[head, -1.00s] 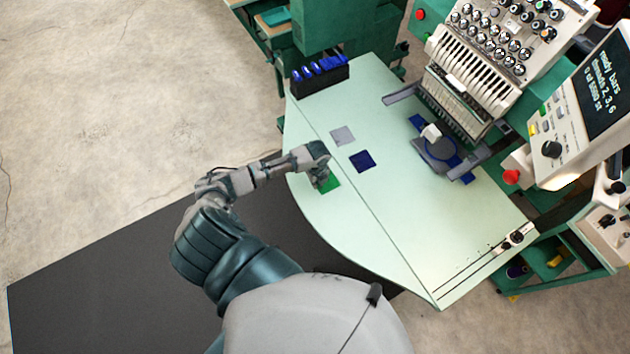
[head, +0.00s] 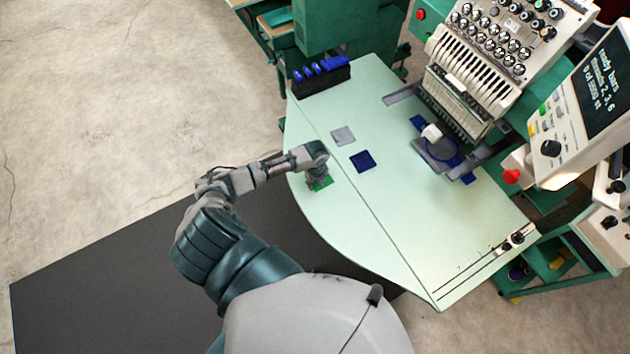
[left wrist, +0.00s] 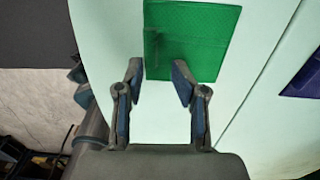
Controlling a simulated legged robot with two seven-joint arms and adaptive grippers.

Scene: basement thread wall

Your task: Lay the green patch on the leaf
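The green patch (head: 324,184) lies on the pale green table near its left edge, partly hidden under my left gripper (head: 316,178). Whether the fingertips touch the patch I cannot tell. No leaf can be made out. My right gripper is not in view.
A grey patch (head: 343,136) and a dark blue patch (head: 363,161) lie nearby on the table (head: 400,225). A black rack with blue items (head: 320,77) stands at the far left corner. The embroidery machine (head: 470,85) and its blue hoop area (head: 440,150) occupy the right.

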